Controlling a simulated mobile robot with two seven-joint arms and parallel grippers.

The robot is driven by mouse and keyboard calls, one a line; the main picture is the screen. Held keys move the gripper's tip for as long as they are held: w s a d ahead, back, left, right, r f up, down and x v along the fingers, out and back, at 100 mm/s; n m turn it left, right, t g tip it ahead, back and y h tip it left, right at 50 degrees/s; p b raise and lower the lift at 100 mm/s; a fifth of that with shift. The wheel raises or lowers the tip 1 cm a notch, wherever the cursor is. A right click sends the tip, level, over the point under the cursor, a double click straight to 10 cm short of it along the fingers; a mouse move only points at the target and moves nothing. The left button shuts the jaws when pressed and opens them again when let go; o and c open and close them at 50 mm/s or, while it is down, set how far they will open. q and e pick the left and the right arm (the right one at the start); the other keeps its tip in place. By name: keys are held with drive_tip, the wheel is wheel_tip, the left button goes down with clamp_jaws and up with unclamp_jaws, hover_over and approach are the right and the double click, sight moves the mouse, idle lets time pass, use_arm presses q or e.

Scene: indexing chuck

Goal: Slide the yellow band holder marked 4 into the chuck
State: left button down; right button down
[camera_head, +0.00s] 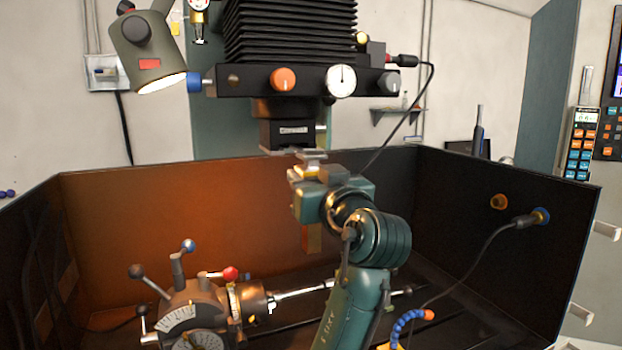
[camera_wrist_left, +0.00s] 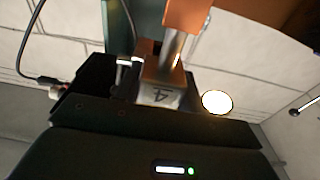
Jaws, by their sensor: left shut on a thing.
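A copper-orange block (camera_head: 312,238) hangs below my gripper. In the left wrist view, the holder's face marked 4 (camera_wrist_left: 160,96) sits at the dark gripper, with a steel shank leading to the orange block (camera_wrist_left: 186,15). A yellow band is not clear. My right gripper is not in view.
A dark-walled tank (camera_head: 110,215) surrounds the work area. A dividing head with levers (camera_head: 195,305) stands at the lower left. A work lamp (camera_head: 150,55) hangs at the upper left.

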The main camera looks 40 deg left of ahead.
use_arm(q)
drive_tip(key=shift+r, duration=0.1)
drive_tip(key=shift+f+x, duration=0.15)
drive_tip(key=shift+x, duration=0.95)
drive_tip(key=shift+f+x, duration=0.1)
drive_tip(key=shift+x, duration=1)
drive_tip(key=f+x, duration=0.1)
drive_tip(key=x, duration=0.7)
drive_tip(key=shift+a, duration=0.25)
idle(3.5)
drive_tip(key=shift+w+r, duration=0.1)
drive_tip(key=shift+r, duration=0.05)
drive_tip(key=c, duration=0.8)
unclamp_jaws()
